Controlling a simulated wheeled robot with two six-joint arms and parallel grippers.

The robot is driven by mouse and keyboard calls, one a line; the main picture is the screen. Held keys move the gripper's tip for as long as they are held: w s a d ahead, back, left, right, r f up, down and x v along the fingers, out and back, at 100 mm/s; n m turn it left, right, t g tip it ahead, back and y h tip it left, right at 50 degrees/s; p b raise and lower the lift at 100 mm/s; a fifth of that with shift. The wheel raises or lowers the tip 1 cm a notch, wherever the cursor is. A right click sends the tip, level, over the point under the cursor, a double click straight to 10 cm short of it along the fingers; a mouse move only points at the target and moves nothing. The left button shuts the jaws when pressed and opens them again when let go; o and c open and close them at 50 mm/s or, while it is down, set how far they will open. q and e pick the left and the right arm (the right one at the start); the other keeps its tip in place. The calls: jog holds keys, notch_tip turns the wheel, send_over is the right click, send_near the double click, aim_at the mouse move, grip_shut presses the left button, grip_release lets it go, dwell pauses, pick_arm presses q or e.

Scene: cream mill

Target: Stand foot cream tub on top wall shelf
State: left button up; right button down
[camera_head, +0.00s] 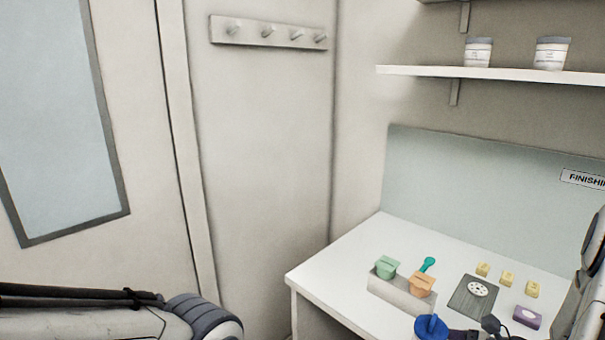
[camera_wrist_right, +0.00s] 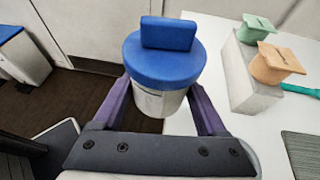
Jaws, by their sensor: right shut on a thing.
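A white tub with a blue lid (camera_wrist_right: 165,64) and a raised blue block on top is between the purple fingers of my right gripper (camera_wrist_right: 160,92), which is shut on it. In the head view its blue lid (camera_head: 431,327) shows at the bottom edge, in front of the table. I cannot read a label on it. The top wall shelf (camera_head: 434,1) only just shows at the upper edge; its top surface is out of view. A lower wall shelf (camera_head: 420,71) holds two white tubs with grey lids (camera_head: 478,54) (camera_head: 551,55). My left gripper is out of view.
The white table (camera_head: 335,265) bears a grey block (camera_head: 385,290) with green (camera_head: 386,267) and orange (camera_head: 421,285) pieces, a teal tool (camera_head: 428,264), a dark mat (camera_head: 466,301), several yellow blocks (camera_head: 507,278) and a purple box (camera_head: 527,317). The lower shelf's left part is bare.

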jog(key=w+a+f+n+g+y+b, duration=0.1)
jog(key=w+a+f, duration=0.2)
jog(key=a+f, duration=0.7)
jog(key=shift+a+f, duration=0.15)
jog(key=shift+a, duration=0.85)
dwell(0.4)
